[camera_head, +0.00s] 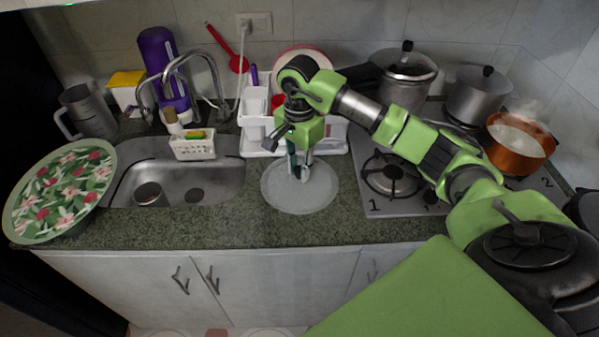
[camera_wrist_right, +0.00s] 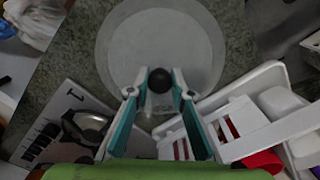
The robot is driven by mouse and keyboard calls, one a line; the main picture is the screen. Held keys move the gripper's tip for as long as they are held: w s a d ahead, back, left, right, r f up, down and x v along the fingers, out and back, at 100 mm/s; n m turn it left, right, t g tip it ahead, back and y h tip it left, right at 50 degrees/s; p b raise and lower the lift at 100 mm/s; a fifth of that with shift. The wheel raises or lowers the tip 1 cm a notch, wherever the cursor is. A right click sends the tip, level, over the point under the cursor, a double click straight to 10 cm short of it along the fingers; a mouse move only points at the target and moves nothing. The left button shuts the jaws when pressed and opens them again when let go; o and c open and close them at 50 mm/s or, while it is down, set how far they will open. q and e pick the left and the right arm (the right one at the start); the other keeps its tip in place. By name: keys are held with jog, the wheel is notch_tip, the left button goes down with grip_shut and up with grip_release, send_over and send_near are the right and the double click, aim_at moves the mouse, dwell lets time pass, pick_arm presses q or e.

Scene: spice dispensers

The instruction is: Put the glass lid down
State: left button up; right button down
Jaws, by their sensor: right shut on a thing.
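The glass lid (camera_head: 284,198) is a round, clear disc with a dark knob. It appears low over or on the granite counter between the sink and the stove; I cannot tell whether it touches the counter. My right gripper (camera_head: 301,174) comes down from above at the lid's middle. In the right wrist view the gripper (camera_wrist_right: 159,85) has its teal-edged fingers closed on the black knob (camera_wrist_right: 160,80) of the lid, which also shows as a pale disc (camera_wrist_right: 160,35) there. My left gripper is not in view.
A white dish rack (camera_head: 255,142) stands just behind the lid. The sink (camera_head: 225,188) is to its left and the gas stove (camera_head: 372,203) to its right. A floral tray (camera_head: 62,190) lies at the far left. A copper pot (camera_head: 517,158) stands on the stove.

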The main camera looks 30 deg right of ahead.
aim_at(299, 169)
notch_tip(299, 169, down, 2)
jog(key=shift+s+p, duration=0.1)
jog(key=shift+p, duration=0.5)
jog(key=shift+f, duration=0.25)
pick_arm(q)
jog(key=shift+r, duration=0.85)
pick_arm(e)
jog(key=shift+f, duration=0.1)
jog(key=shift+f+b, duration=0.15)
jog(key=shift+b, duration=0.2)
jog(key=c, duration=1.8)
grip_release()
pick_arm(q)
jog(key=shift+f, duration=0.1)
